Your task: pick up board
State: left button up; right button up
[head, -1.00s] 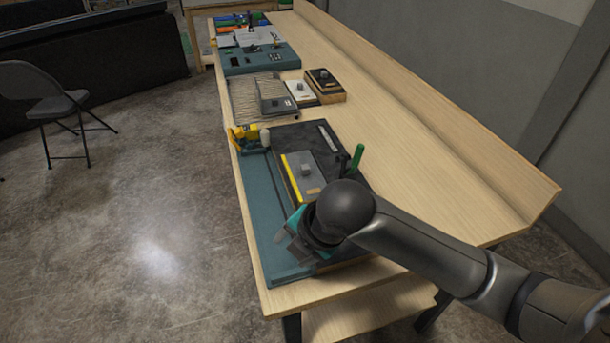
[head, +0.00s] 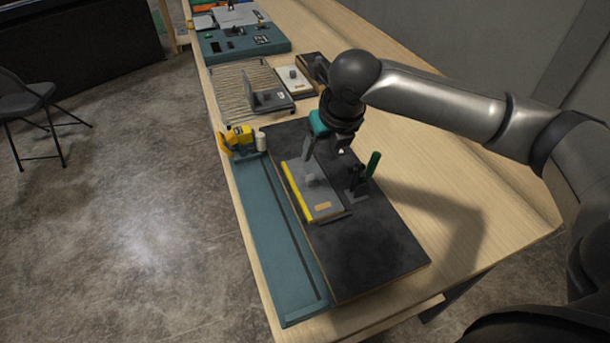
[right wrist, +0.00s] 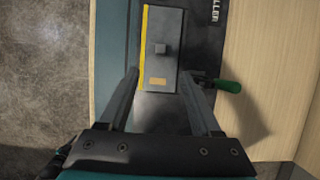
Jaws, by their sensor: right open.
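A grey board (head: 323,198) with a yellow strip along its left edge, a small grey knob and a tan label lies on a black panel (head: 375,255). It also shows in the right wrist view (right wrist: 161,70), lying between the lines of my fingers. My right gripper (head: 323,157) is open and empty, pointing down above the far part of the board. Its fingertips (right wrist: 161,80) frame the board's two sides in the right wrist view; I cannot tell the exact height gap. My left gripper is not in view.
A green-handled lever (head: 371,167) stands on the panel, right of the board. A yellow device (head: 238,138) sits at the far left. A wire rack (head: 235,88) and a white board (head: 293,80) lie beyond. The table's right side (head: 455,170) is clear.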

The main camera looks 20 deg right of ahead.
send_near(311, 177)
jog(key=b+x, duration=0.1)
jog(key=x, duration=0.2)
jog(key=shift+s+a, duration=0.15)
jog(key=shift+s, duration=0.05)
jog(key=shift+w+f, duration=0.1)
jog(key=shift+f, duration=0.3)
jog(key=shift+w+f, duration=0.2)
jog(key=shift+f, duration=0.1)
jog(key=x, duration=0.3)
jog(key=shift+w, duration=0.1)
jog(key=shift+w+f+b, duration=0.25)
jog(key=shift+f+b, duration=0.05)
jog(key=shift+f, duration=0.25)
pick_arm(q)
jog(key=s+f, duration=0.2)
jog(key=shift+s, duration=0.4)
pick_arm(e)
grip_shut()
